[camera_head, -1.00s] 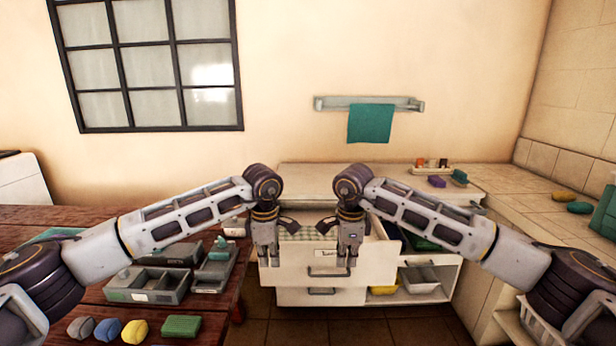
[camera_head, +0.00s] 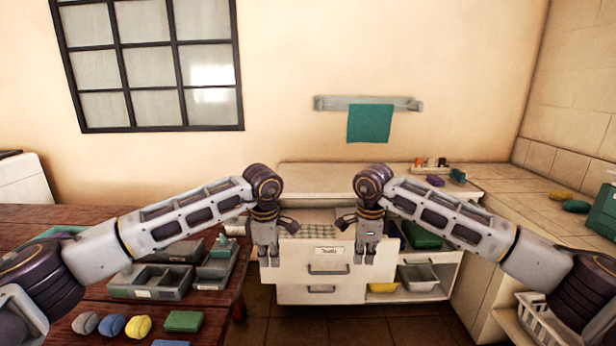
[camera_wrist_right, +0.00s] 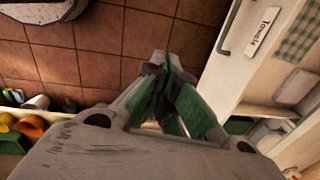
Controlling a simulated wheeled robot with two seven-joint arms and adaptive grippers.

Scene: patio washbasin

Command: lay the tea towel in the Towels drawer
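A teal towel (camera_head: 370,123) hangs on the wall rail. The drawer labelled Towels (camera_head: 345,268) stands open, its label and handle facing me. A green-and-white checked cloth (camera_head: 301,231) lies inside it, also seen in the right wrist view (camera_wrist_right: 294,42). My left gripper (camera_head: 268,258) hangs at the drawer's left edge, its fingers apart and nothing seen between them. My right gripper (camera_head: 369,256) is in front of the drawer's right part. In the right wrist view, green shows between its fingers (camera_wrist_right: 163,66); I cannot tell whether it is held or behind.
A wooden table (camera_head: 60,300) at left bears grey trays (camera_head: 150,283) and several small coloured items. A tiled counter (camera_head: 530,215) runs along the right.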

